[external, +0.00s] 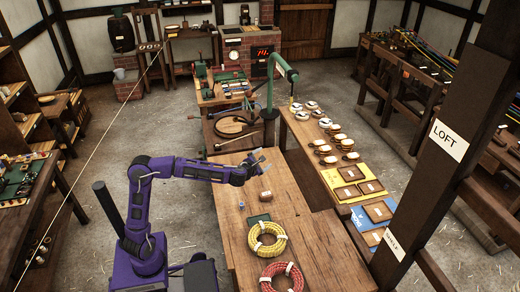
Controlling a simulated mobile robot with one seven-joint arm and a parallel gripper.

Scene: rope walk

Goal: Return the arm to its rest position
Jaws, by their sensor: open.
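My purple arm reaches from its base at the lower left over the near wooden table (310,236). My gripper (266,158) is open above the table's far left part, with nothing seen between its fingers. A small brown object (265,196) stands on the table below the gripper, apart from it. A small blue item (242,205) sits near the table's left edge. The arm is bent at the elbow and stretched forward.
A yellow rope coil (267,252) and a red rope coil (281,278) lie on the near table, with a dark green pad (259,219) behind them. A green crane-like arm (282,67) rises beyond. A dark post (440,150) stands at right. Floor left of my base is clear.

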